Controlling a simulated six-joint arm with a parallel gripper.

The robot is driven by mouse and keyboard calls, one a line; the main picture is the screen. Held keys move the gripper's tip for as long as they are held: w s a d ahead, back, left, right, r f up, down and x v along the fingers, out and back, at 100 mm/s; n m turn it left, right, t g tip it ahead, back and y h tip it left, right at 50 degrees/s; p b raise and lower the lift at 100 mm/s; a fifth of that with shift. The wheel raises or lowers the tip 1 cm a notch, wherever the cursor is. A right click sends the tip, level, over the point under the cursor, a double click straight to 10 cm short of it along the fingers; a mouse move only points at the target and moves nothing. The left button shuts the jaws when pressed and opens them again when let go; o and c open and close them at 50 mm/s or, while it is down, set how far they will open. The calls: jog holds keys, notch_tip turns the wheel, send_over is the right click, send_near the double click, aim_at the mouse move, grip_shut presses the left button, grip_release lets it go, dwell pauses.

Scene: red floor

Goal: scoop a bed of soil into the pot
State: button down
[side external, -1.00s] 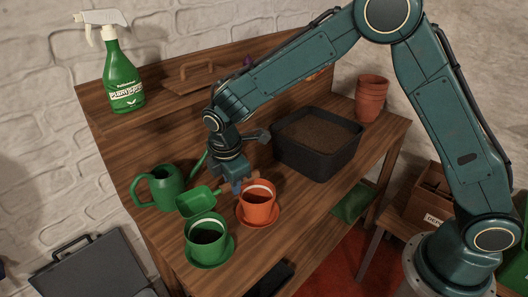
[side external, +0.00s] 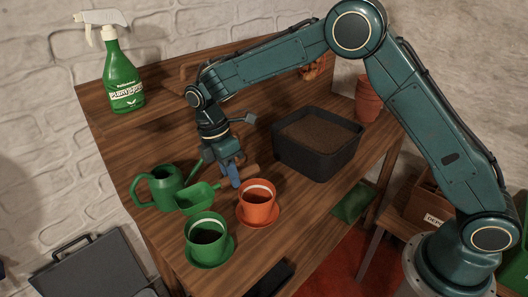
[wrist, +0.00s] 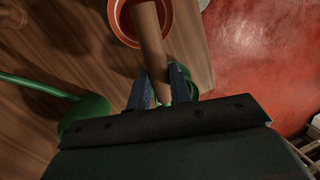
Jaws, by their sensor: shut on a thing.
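My gripper (side external: 234,177) is shut on the brown handle (wrist: 151,45) of the green scoop (side external: 198,197), just above the bench. The scoop's green pan points left in the side view, between the watering can and the pots. The soil (side external: 318,131) lies in a black tub (side external: 300,159) to the right of my gripper. An orange pot (side external: 257,209) stands on its saucer just below and right of my gripper; it also shows at the top of the wrist view (wrist: 123,22). A green pot (side external: 206,248) on a green saucer stands nearer the front. The scoop's pan is largely hidden in the wrist view.
A green watering can (side external: 164,188) stands left of the scoop. Terracotta pots (side external: 369,96) are stacked behind the tub. A spray bottle (side external: 121,75) stands on the upper shelf. Bare bench (side external: 290,207) lies in front of the tub.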

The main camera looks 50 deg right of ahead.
jog(key=shift+r, duration=1.15)
